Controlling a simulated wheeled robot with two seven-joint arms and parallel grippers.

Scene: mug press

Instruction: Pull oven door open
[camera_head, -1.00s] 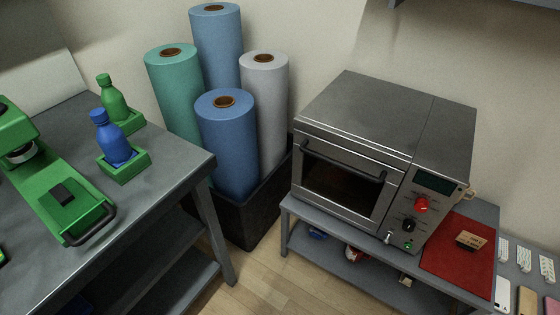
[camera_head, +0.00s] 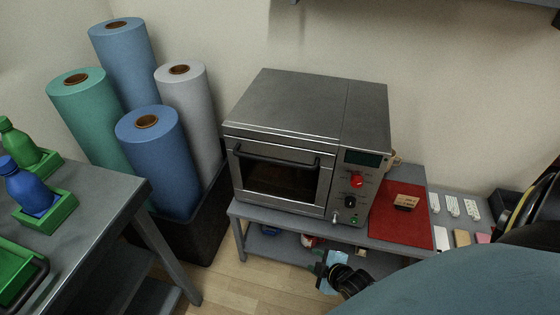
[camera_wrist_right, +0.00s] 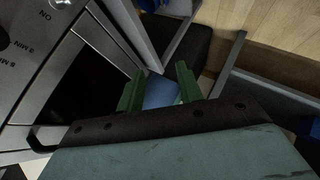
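The grey metal oven (camera_head: 300,110) stands on a low table. Its front door (camera_head: 275,185) is shut, with a dark window and a dark bar handle (camera_head: 275,158) across the top. My right gripper (camera_head: 322,270) is low in front of the table, below and right of the door, apart from the handle. In the right wrist view its green fingers (camera_wrist_right: 160,92) are apart, with a bluish patch between them that I cannot identify. The oven front (camera_wrist_right: 60,60) fills the left of that view, with the handle (camera_wrist_right: 45,137) at lower left. My left gripper is out of view.
The control panel (camera_head: 355,190) has a red knob. A red mat (camera_head: 400,222) with a small box (camera_head: 406,202) lies right of the oven. Blue, green and white rolls stand in a black bin (camera_head: 200,238) at left. A workbench (camera_head: 100,205) stands at front left. Floor shows between.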

